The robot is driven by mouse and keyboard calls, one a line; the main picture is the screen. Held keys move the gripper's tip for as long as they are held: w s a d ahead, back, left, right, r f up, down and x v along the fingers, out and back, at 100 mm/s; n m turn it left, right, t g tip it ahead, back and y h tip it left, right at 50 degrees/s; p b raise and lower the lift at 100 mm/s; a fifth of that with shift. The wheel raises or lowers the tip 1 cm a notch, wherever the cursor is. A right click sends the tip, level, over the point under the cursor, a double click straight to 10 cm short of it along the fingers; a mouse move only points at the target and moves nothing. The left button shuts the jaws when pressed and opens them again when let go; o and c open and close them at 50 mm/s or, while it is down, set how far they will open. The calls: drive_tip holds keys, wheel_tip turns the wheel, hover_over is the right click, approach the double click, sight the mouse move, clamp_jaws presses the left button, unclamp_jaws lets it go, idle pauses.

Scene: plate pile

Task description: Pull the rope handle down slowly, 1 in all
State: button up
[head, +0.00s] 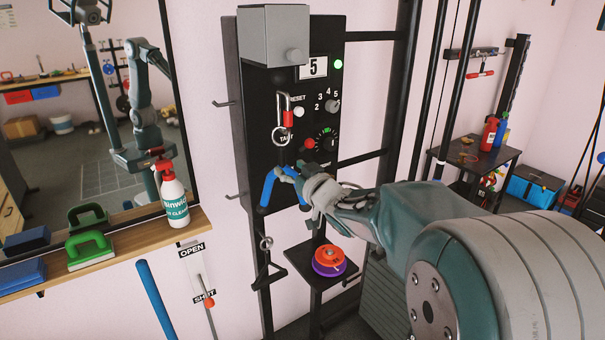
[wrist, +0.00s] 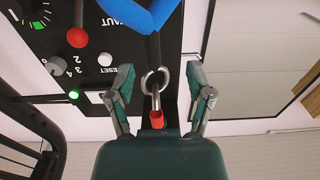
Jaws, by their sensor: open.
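The blue handle (head: 267,189) hangs in an upside-down V in front of the black panel, below a metal ring and carabiner (head: 287,114). Part of it is hidden behind my gripper (head: 300,178). In the wrist view, which is upside down, the blue handle (wrist: 150,14) is at the top edge, beyond the fingertips. The ring and carabiner (wrist: 155,84) show between my open fingers (wrist: 161,68). Nothing is pinched by the fingers. Whether they touch the handle cannot be told.
A small stand below holds orange and purple discs (head: 329,260). A shelf (head: 130,240) with a spray bottle (head: 173,197) is at left.

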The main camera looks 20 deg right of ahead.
sight(283, 160)
drive_tip(key=shift+w+a, duration=0.25)
drive_tip(key=shift+w, duration=0.5)
drive_tip(key=shift+w+d, duration=0.45)
drive_tip(key=shift+w, duration=0.25)
drive_tip(key=shift+w+a, duration=0.5)
drive_tip(key=shift+w, duration=0.25)
drive_tip(key=shift+w+a, duration=0.5)
drive_tip(key=shift+w, duration=0.2)
drive_tip(key=shift+d, duration=0.5)
drive_tip(key=shift+s+a, duration=0.1)
drive_tip(key=shift+a, duration=0.25)
clamp_jaws()
